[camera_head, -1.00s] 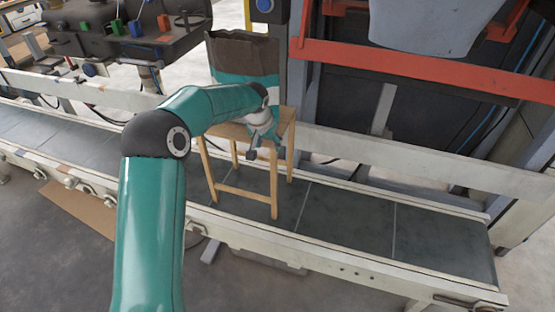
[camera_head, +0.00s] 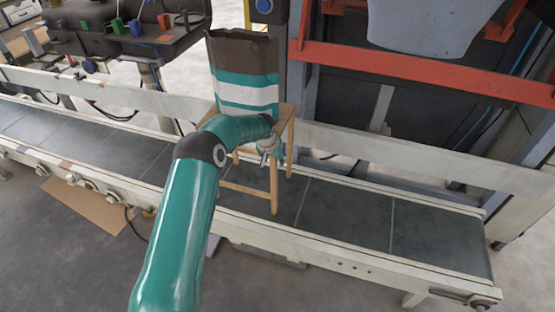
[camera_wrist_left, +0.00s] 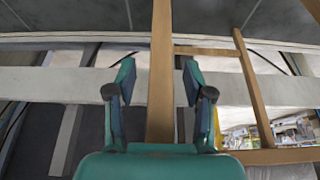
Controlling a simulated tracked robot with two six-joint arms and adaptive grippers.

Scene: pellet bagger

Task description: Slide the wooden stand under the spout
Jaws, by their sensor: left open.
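The wooden stand (camera_head: 274,180) stands upright on the dark conveyor belt, near the middle of the head view. A dark bag with teal and white stripes (camera_head: 245,75) rests on top of it. My left gripper (camera_head: 268,157) is at the stand's near right side, below its top. In the left wrist view my left gripper (camera_wrist_left: 157,78) is open, with a stand leg (camera_wrist_left: 161,50) showing between its fingers; contact cannot be told. A grey hopper-like part (camera_head: 425,28), perhaps the spout, hangs at the upper right. My right gripper is not in view.
The conveyor belt (camera_head: 345,215) is clear to the right of the stand. A pale rail (camera_head: 400,160) runs behind it and another (camera_head: 330,258) along its front. An orange beam (camera_head: 420,75) crosses the machine frame at the right.

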